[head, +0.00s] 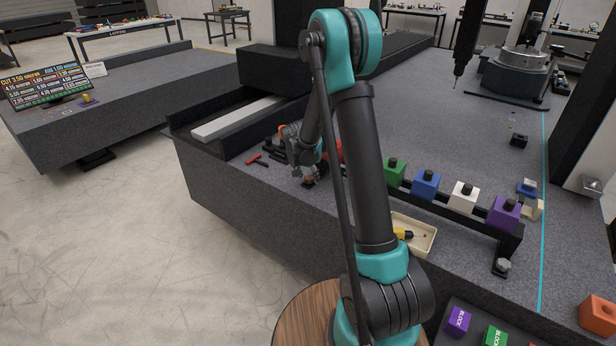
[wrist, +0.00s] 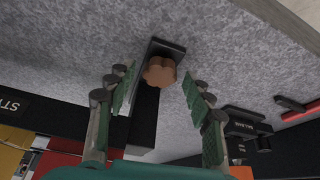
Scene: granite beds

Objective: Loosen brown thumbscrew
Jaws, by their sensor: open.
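The brown thumbscrew (wrist: 159,71) has a lobed knob and sits at the end of a dark bracket (wrist: 167,48) on the grey granite bed. My gripper (wrist: 158,82) is open, with one green-padded finger to the left of the knob and one to the right. Gaps show on both sides, and nothing is held. In the head view my gripper (head: 308,163) is low over the front edge of the bed, beyond my arm. The knob is too small and crowded there to make out clearly.
Green (head: 395,171), blue (head: 426,184), white (head: 463,197) and purple (head: 503,213) blocks stand on a black rail to the right. A cream tray (head: 424,246) holds a yellow-handled tool. A red-handled tool (wrist: 297,109) and dark labelled blocks (wrist: 247,128) lie right of my gripper.

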